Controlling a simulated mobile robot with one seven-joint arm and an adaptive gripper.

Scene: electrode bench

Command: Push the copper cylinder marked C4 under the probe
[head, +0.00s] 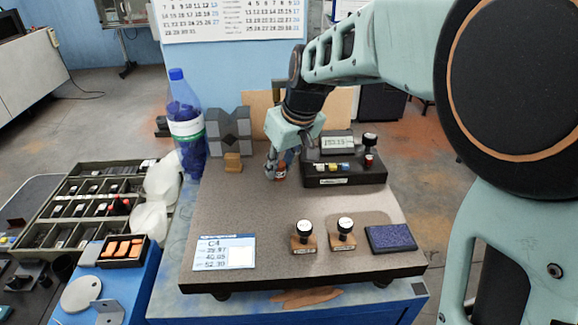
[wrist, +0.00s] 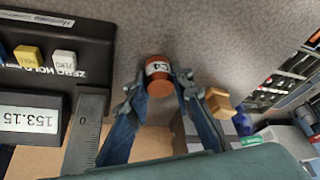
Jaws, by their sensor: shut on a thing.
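The copper cylinder (wrist: 160,80) has a white label reading C4 and sits between my fingertips in the wrist view. In the head view only a small reddish part of it (head: 280,175) shows beside my fingers. My gripper (head: 275,172) points down at the rear middle of the grey slab, left of the dark meter. Its fingers (wrist: 158,84) are shut on the cylinder, one on each side. I cannot clearly make out the probe. A grey graduated bar (wrist: 86,130) stands by the meter (wrist: 50,55), whose display reads 153.15.
The grey slab (head: 250,215) carries a C4 card (head: 223,252), two stamps (head: 304,236), a blue pad (head: 391,238), a wooden block (head: 233,163) and dark V-blocks (head: 229,131). A blue bottle (head: 187,125) stands at left. The slab's middle is clear.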

